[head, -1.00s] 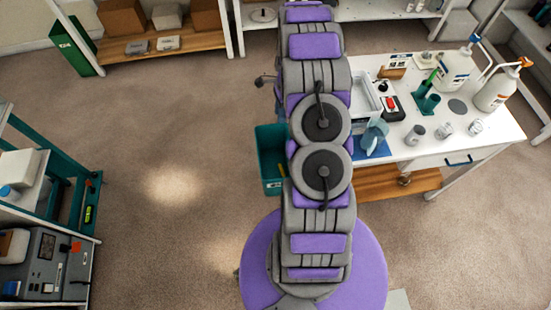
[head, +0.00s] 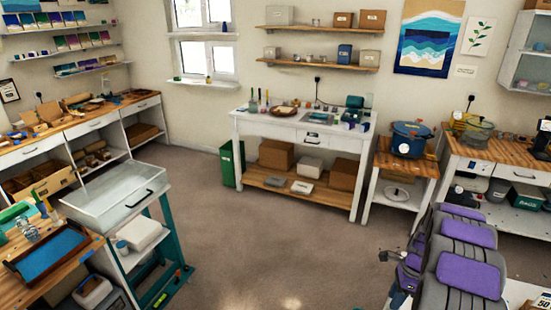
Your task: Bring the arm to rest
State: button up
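My arm (head: 463,262), grey with purple panels, shows at the lower right of the head view, cut off by the bottom edge. A small dark part on a thin stalk sticks out to its left. I cannot make out any gripper fingers; that end is hidden behind the arm links or outside the picture. Nothing held can be seen.
A white bench (head: 340,136) stands at the back wall, with a green bin (head: 229,166) beside it. A pot (head: 410,139) sits on a low stand. A teal-framed cart (head: 172,232) is at the left. The middle floor is clear.

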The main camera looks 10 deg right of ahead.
jog(key=s+a+r+n+h, duration=0.1)
jog(key=s+a+r+n, duration=0.4)
jog(key=a+r, duration=0.5)
jog(key=s+a+r+n, duration=0.4)
jog(key=a+r+n, duration=0.3)
jog(key=a+r, duration=0.3)
jog(key=s+a+r+n, duration=0.1)
jog(key=s+a+n, duration=0.2)
jog(key=s, duration=0.3)
jog(key=s+a+r+n+h, duration=0.1)
jog(key=s+a+n, duration=0.3)
jog(key=s, duration=0.3)
jog(key=s+a+r+n, duration=0.1)
jog(key=s+a+n, duration=0.2)
jog(key=s, duration=0.4)
jog(key=shift+s+a+r+n+g+h, duration=0.15)
jog(key=shift+a+r+n+g+h, duration=0.25)
jog(key=shift+n, duration=0.3)
